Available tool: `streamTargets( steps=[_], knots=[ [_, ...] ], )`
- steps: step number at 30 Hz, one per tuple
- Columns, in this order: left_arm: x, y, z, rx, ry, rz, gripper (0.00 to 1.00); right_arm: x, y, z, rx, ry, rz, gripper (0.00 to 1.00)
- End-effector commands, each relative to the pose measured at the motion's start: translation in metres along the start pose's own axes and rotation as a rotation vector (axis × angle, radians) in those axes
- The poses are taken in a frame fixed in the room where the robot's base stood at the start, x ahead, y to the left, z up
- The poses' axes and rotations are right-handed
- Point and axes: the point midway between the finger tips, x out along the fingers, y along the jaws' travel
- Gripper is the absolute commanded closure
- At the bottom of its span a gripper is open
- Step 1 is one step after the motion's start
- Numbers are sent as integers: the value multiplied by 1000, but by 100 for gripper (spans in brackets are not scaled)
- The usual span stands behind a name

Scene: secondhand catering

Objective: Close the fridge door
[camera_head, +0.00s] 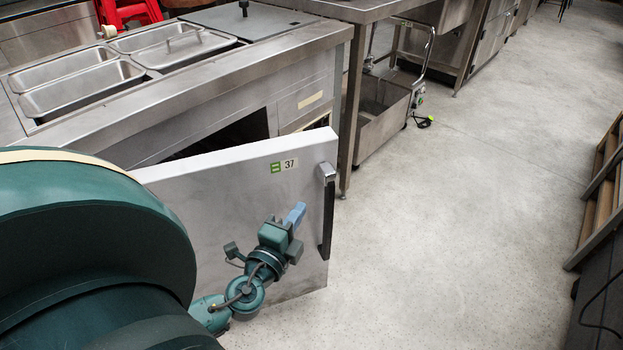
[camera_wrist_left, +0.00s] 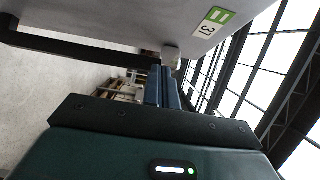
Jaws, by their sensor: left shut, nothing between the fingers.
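The fridge door (camera_head: 230,190) is a pale metal panel standing open from the steel counter unit. It carries a green and white label with 37 (camera_head: 284,165) and a dark vertical handle (camera_head: 327,210) at its right edge. My left gripper (camera_head: 296,214) is in front of the door's outer face, left of the handle. Its blue fingers are together with nothing between them. In the left wrist view the shut fingers (camera_wrist_left: 162,88) show close to the door (camera_wrist_left: 120,22) and its handle (camera_wrist_left: 80,48). I cannot tell whether they touch the door. My right gripper is out of view.
The steel counter (camera_head: 200,110) holds metal pans and a lid behind the door. A steel table (camera_head: 345,8) with a wheeled steel bin (camera_head: 378,118) stands beyond it. Wooden shelving (camera_head: 604,185) is at the right edge. The concrete floor (camera_head: 470,220) between is clear.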

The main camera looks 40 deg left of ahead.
Motion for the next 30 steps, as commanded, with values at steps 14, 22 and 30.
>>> streamTargets(
  steps=[14, 22, 30],
  knots=[
    [79, -2, 0, -2, 0, 0, 100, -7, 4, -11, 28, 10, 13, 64],
    [88, -1, 0, -3, 1, 3, 100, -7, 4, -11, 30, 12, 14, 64],
    [89, -1, 0, -3, -2, 2, 100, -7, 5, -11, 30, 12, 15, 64]
  ],
)
